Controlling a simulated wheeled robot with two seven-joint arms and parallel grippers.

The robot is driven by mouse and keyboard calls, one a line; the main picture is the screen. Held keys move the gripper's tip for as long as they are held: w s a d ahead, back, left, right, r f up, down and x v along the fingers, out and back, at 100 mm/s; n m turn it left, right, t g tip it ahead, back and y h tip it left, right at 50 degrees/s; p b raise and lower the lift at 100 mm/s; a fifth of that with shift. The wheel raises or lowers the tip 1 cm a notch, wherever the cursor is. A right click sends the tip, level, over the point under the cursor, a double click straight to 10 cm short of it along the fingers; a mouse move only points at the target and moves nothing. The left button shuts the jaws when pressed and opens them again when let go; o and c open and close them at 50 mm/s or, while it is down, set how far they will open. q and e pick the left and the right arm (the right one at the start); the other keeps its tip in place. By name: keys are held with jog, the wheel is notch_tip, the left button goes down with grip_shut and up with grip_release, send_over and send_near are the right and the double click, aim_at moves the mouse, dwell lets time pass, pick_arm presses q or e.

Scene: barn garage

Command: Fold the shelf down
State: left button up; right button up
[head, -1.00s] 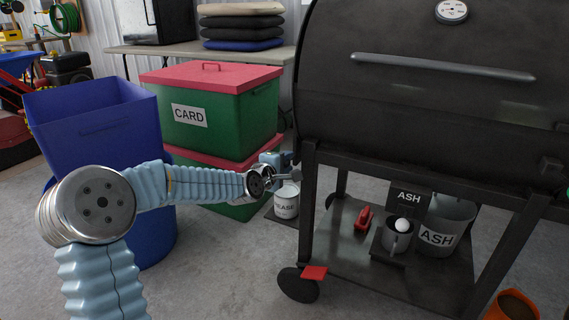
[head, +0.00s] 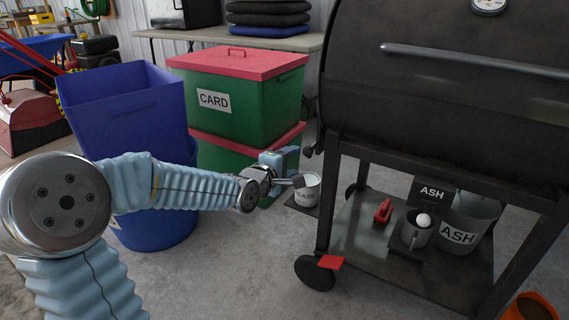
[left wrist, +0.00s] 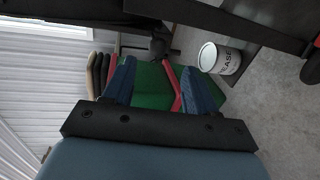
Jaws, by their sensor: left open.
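The black barrel grill (head: 440,90) stands at the right of the head view. I cannot clearly make out its shelf as a separate panel. A small dark knob-like part (head: 309,151) sticks out at the grill's left end; in the left wrist view a dark fitting (left wrist: 159,46) shows just beyond the fingertips. My left gripper (head: 297,181) is beside the grill's left end, in front of the green bins. In the left wrist view its two blue fingers (left wrist: 159,70) are apart with nothing held between them. My right gripper is not in view.
Green CARD bins (head: 262,115) and a blue bin (head: 120,115) stand at left. The grill's lower rack (head: 355,235) carries a red item, a mug and an ash bucket.

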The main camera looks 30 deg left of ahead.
pick_arm(q)
jog(key=p+v, duration=0.1)
jog(key=v, duration=0.2)
jog(key=shift+s, duration=0.3)
jog(key=s+d+f+m+g+h+p, duration=0.1)
jog(key=s+d+f+m+g+p, duration=0.15)
jog(key=d+f, duration=0.45)
jog(key=s+d+f+m+g+h+p, duration=0.1)
jog(key=d+f+m+g+p, duration=0.2)
jog(key=f, duration=0.8)
jog(key=s+d+f+m+g+p, duration=0.2)
jog(key=s+d+f+m+g, duration=0.2)
jog(key=s+f, duration=0.4)
jog(key=s+d+f+m+g+p, duration=0.2)
jog(key=s+d+f+m+g, duration=0.2)
jog(key=s+f, duration=0.4)
jog(key=s+m+g, duration=0.1)
jog(key=s+m, duration=0.1)
jog(key=s, duration=0.2)
jog(key=shift+d+h, duration=0.3)
jog(key=shift+d, duration=0.05)
jog(key=shift+w+g, duration=0.1)
jog(key=shift+g, duration=0.15)
